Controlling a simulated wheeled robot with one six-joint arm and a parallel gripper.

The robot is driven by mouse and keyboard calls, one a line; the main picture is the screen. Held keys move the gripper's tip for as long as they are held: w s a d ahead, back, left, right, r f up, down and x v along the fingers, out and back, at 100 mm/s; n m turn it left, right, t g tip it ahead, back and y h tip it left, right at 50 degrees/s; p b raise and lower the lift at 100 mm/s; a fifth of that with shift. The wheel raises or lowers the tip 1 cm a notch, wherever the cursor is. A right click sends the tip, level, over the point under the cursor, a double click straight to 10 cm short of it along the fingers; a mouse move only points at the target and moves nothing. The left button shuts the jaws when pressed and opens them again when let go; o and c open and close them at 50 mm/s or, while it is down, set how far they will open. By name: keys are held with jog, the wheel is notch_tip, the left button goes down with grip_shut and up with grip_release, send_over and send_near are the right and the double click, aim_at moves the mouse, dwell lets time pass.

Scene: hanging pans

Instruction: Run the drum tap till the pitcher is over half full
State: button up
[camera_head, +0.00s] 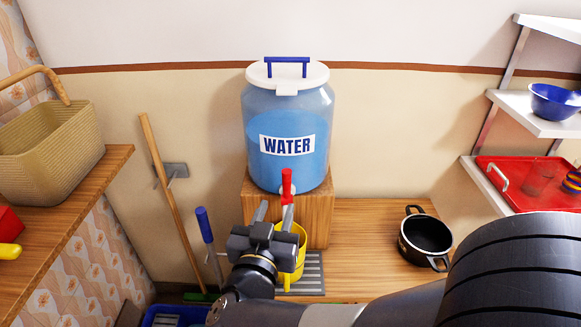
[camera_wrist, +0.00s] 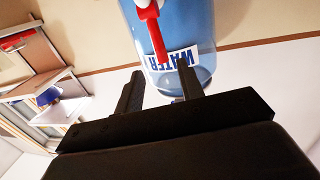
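A blue see-through drum (camera_head: 290,110) labelled WATER stands on a wooden block, with a white lid and blue handle. Its tap has a red lever (camera_head: 287,182) at the drum's lower front. The yellow pitcher (camera_head: 301,243) stands below the tap, partly hidden behind my gripper; its water level cannot be seen. My gripper (camera_head: 275,212) is open and empty, just in front of and below the red lever. In the wrist view the drum (camera_wrist: 200,20) appears upside down, and the lever (camera_wrist: 154,35) lies beyond the gap between my fingertips (camera_wrist: 158,82), apart from them.
The pitcher is on a grey grooved mat (camera_head: 312,278). A black pot (camera_head: 425,238) stands to the right on the wooden counter (camera_head: 370,215). Shelves with a red tray (camera_head: 520,190) are at right.

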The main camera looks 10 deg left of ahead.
aim_at(286, 180)
jog(key=w, duration=1)
jog(key=shift+w+a+r+p, duration=0.15)
jog(key=shift+w+r+p, duration=0.1)
jog(key=shift+p, duration=0.15)
jog(key=shift+c, duration=0.2)
grip_shut()
